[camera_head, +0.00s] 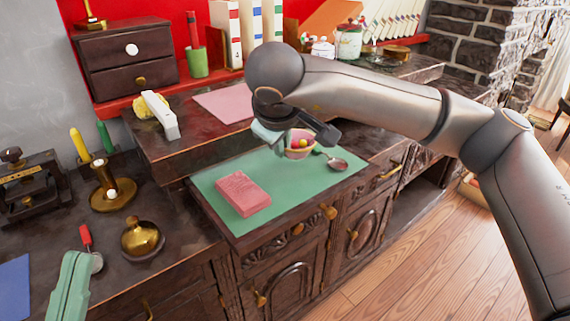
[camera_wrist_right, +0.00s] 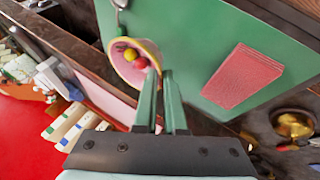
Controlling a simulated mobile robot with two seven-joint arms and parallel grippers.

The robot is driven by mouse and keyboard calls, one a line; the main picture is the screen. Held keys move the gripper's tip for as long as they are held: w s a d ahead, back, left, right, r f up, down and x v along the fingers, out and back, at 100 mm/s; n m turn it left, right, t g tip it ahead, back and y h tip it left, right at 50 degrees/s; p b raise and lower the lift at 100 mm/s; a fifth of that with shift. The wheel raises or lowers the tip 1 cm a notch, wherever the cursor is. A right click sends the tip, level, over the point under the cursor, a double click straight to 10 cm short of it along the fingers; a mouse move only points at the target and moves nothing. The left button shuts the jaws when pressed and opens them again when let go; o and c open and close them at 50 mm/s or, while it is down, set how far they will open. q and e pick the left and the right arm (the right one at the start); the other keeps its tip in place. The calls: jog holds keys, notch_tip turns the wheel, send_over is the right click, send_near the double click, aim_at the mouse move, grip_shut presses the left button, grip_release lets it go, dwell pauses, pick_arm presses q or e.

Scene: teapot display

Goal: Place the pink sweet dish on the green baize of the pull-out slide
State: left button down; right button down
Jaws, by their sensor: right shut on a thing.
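The pink sweet dish (camera_head: 301,152) is at my right gripper (camera_head: 284,138), over the back part of the green baize (camera_head: 285,185) of the pull-out slide. In the right wrist view the dish (camera_wrist_right: 118,68) holds yellow and red sweets, and the fingers (camera_wrist_right: 162,78) of my right gripper are shut on its rim. I cannot tell whether its base touches the baize. My left gripper (camera_head: 70,284) shows only partly at the lower left, apart from the slide; its opening cannot be made out.
A red patterned block (camera_head: 243,193) lies on the baize's left part. A spoon (camera_head: 336,163) lies right of the dish. A raised dark shelf with a pink sheet (camera_head: 224,104) stands behind. A brass pot (camera_head: 141,238) stands left. Bare baize remains in front of the dish.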

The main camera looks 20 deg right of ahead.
jog(key=f, duration=0.3)
jog(key=f+b, duration=0.1)
jog(key=shift+w+d+f, duration=0.25)
jog(key=shift+w+d, duration=0.15)
jog(key=c, duration=1)
grip_release()
jog(key=shift+f, duration=0.1)
jog(key=shift+r, duration=0.25)
jog(key=p+v, duration=0.3)
jog(key=v, duration=0.9)
